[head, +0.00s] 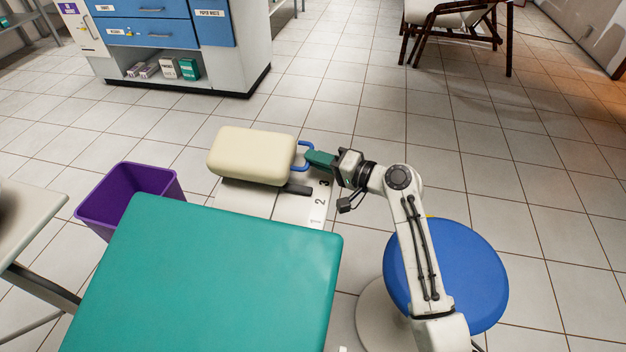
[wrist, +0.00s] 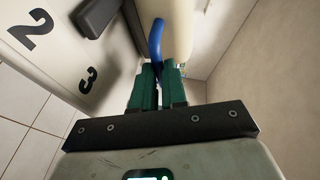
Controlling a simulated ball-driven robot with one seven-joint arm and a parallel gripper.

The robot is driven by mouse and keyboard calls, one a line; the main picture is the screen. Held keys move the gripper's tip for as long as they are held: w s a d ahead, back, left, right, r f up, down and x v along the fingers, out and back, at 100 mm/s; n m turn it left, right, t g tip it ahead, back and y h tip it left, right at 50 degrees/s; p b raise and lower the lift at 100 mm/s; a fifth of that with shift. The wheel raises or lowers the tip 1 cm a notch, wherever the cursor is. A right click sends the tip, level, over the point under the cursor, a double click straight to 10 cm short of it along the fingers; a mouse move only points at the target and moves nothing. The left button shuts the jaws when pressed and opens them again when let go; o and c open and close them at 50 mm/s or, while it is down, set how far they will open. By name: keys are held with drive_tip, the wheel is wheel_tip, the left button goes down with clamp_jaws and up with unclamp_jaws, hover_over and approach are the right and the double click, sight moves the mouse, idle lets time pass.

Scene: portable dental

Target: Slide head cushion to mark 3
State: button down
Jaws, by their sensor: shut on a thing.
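The cream head cushion (head: 252,154) sits at the far end of the white slide plate (head: 288,207), beyond the teal chair back. A blue loop handle (head: 303,157) sticks out from its right side. My gripper (head: 309,158) is at that handle, and in the wrist view its green fingers (wrist: 158,72) are shut on the blue handle (wrist: 156,38). The plate carries the marks 2 (head: 319,202) and 3 (head: 324,183). A dark pointer (head: 298,189) below the cushion lies near mark 3; I cannot tell whether it lines up exactly. The cushion's edge (wrist: 180,25) also shows in the wrist view.
The teal chair back (head: 210,270) fills the near middle. A blue round stool (head: 445,275) stands under my arm at right. A purple bin (head: 125,195) stands at left. A blue-drawer cabinet (head: 180,40) is at the back left. Open tiled floor lies beyond the cushion.

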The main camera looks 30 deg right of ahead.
drive_tip(key=shift+w+d+r, duration=0.2)
drive_tip(key=shift+w+d, duration=0.4)
drive_tip(key=shift+w+d+r, duration=0.2)
drive_tip(key=shift+w+d, duration=0.35)
drive_tip(key=shift+w, duration=0.05)
drive_tip(key=shift+r, duration=0.15)
drive_tip(key=shift+d, duration=0.1)
drive_tip(key=c, duration=1.2)
unclamp_jaws()
drive_tip(key=shift+w, duration=0.1)
drive_tip(key=shift+o, duration=0.2)
drive_tip(key=p+v, duration=0.1)
drive_tip(key=v, duration=0.9)
drive_tip(key=shift+s+d, duration=0.2)
drive_tip(key=shift+s, duration=0.2)
